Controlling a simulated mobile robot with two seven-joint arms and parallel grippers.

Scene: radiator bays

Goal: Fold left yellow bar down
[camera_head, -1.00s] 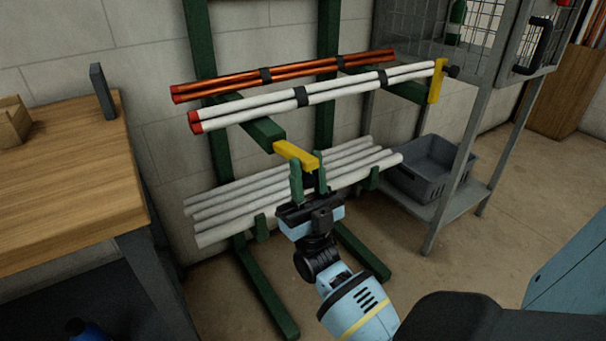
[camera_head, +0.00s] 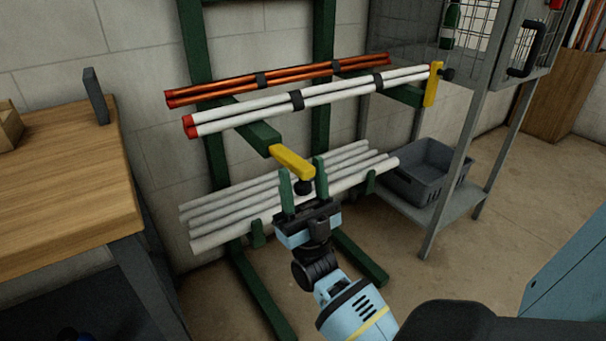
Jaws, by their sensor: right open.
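The left yellow bar (camera_head: 292,161) lies flat at the end of a green rack arm (camera_head: 255,134) and points out toward me, with a black knob (camera_head: 304,187) under its free end. My right gripper (camera_head: 303,174) is open. Its two green fingers stand one on each side of the knob and the bar's free end, with a visible gap to each. Whether either finger touches cannot be told. The right yellow bar (camera_head: 433,84) stands upright at the right end of the white pipes (camera_head: 330,97). My left gripper is not in view.
Red-orange pipes (camera_head: 220,91) lie behind the white ones on the upper arms. Grey-white pipes (camera_head: 230,210) lie on the lower arms. A wooden bench (camera_head: 70,190) stands left. A grey bin (camera_head: 425,183) sits on a low shelf of the mesh cage stand at right.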

